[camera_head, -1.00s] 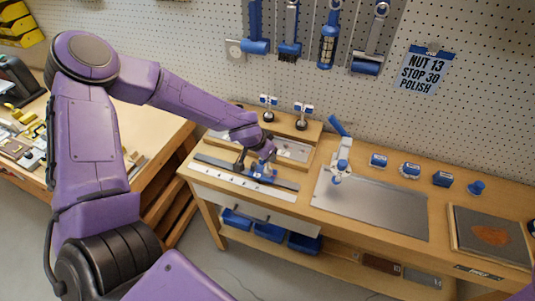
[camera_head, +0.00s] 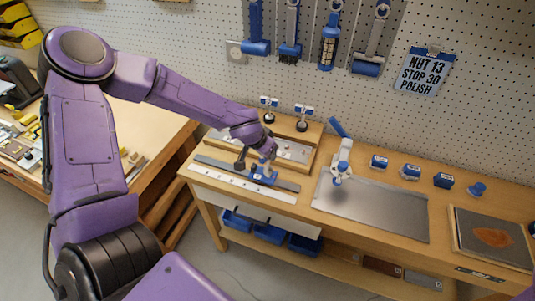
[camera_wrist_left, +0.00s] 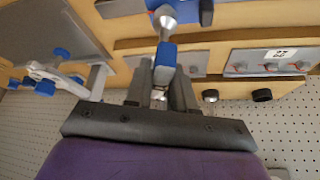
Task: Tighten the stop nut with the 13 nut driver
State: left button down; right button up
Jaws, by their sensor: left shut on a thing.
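My left gripper (camera_head: 266,164) is over the scale strip at the left part of the bench. In the left wrist view its fingers (camera_wrist_left: 161,88) are shut on a blue-handled tool, which I take for the nut driver (camera_wrist_left: 166,62). Its silver shaft points away from the fingers toward a blue block at the top edge of that view. The blue stop (camera_head: 262,177) sits on the dark rail just below the gripper. The nut is too small to make out, and I cannot tell whether the driver touches it.
A wooden rack (camera_head: 285,128) with two short stands is behind the gripper. A metal plate (camera_head: 385,213) with a blue-handled clamp (camera_head: 341,160) is to the right. A sign (camera_head: 424,72) reads NUT 13, STOP 30, POLISH. Blue bins (camera_head: 270,233) are below the bench top.

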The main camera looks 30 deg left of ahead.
pick_arm(q)
jog(key=shift+r, duration=1.55)
